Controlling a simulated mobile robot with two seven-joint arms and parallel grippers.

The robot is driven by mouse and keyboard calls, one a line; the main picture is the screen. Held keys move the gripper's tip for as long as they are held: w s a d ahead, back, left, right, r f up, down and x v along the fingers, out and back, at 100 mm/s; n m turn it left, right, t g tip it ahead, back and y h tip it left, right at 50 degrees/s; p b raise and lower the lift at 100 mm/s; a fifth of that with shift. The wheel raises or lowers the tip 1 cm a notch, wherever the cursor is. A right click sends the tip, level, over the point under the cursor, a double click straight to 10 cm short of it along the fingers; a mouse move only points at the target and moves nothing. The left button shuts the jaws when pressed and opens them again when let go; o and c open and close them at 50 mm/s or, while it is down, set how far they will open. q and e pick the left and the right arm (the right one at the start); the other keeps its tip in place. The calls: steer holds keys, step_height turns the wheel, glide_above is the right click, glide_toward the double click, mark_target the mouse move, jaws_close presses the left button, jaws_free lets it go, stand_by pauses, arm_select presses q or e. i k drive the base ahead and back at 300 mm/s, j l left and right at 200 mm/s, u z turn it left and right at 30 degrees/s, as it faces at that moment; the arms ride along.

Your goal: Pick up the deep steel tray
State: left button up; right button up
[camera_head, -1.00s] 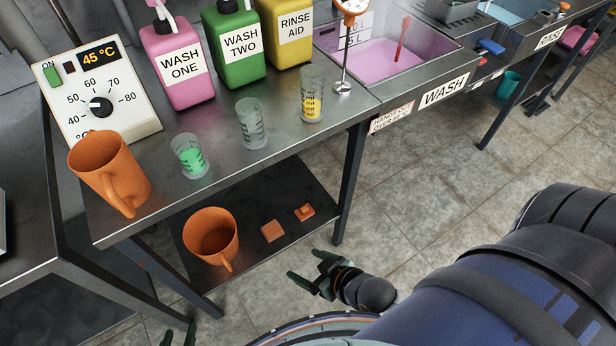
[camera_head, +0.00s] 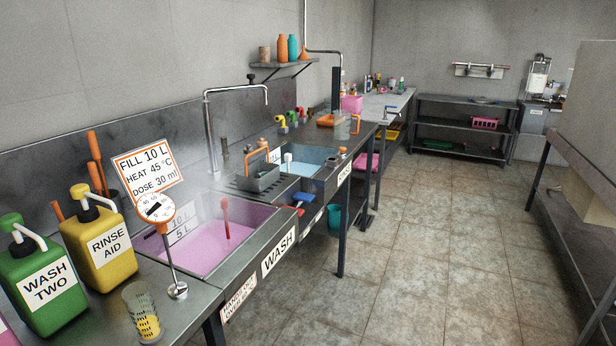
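I cannot clearly pick out a deep steel tray in this view. A grey open-topped container (camera_head: 262,179) with an orange handle-like part stands on the ridged drainboard between the two basins. I cannot tell whether it is the tray. Neither of my grippers shows now.
The wash basin (camera_head: 213,235) holds pink liquid, with a dial thermometer (camera_head: 156,208) beside it. A yellow bottle (camera_head: 98,243), a green bottle (camera_head: 42,279) and a measuring glass (camera_head: 143,312) stand front left. Dark shelving (camera_head: 464,128) stands at the back. The tiled floor (camera_head: 430,235) is clear.

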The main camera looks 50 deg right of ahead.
mark_target(257, 186)
steer(key=z, duration=1.25)
steer(key=i+l+u, duration=0.1)
steer(key=u, duration=0.8)
steer(key=i+l+u, duration=0.15)
steer(key=l+u, duration=0.15)
steer(key=i+l+u, duration=0.1)
steer(key=l+u, duration=0.25)
steer(key=l, duration=0.15)
